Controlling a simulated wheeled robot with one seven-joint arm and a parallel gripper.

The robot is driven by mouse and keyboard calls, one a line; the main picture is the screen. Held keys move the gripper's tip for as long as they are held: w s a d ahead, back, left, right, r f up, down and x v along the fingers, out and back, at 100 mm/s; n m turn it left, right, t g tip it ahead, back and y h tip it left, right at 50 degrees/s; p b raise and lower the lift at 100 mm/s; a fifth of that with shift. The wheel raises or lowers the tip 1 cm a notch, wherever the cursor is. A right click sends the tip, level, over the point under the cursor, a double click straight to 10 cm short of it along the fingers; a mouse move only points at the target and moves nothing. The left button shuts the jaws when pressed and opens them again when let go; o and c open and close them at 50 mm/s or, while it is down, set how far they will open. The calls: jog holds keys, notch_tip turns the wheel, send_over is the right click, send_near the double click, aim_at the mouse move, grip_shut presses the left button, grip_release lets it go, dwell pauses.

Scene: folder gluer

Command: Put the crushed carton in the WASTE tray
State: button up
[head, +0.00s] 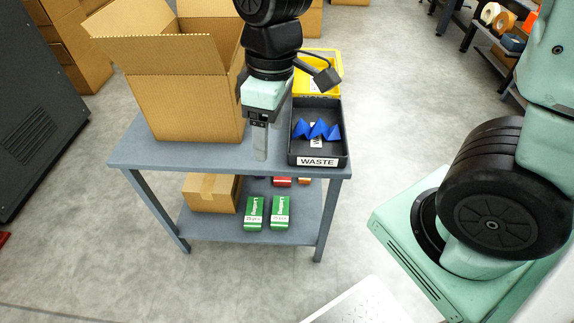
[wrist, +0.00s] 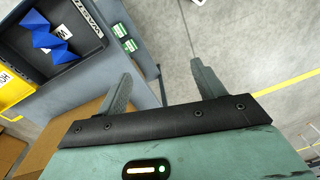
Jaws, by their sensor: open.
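The crushed carton (head: 316,130) is blue and folded in zigzags. It lies inside the black WASTE tray (head: 320,161), towards the middle, partly over a white label on the tray floor. The tray stands at the right end of the grey table. In the wrist view the carton (wrist: 47,38) and the tray (wrist: 97,52) are at the upper left. My gripper (head: 268,138) is just left of the tray, pointing down, apart from the carton. In the wrist view its two fingers (wrist: 165,88) are spread with nothing between them.
A large open cardboard box (head: 185,105) stands on the table left of my gripper. A yellow tray (head: 328,58) is behind the WASTE tray. The lower shelf holds green cartons (head: 254,212), red items and a small brown box (head: 209,192). The table's front edge is clear.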

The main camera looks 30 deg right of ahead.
jog(key=s+a+r+m, duration=0.1)
jog(key=s+a, duration=0.2)
jog(key=s, duration=0.8)
jog(key=shift+s+a+r+h, duration=0.2)
jog(key=shift+a+h, duration=0.1)
jog(key=shift+a, duration=0.1)
jog(key=shift+w, duration=0.1)
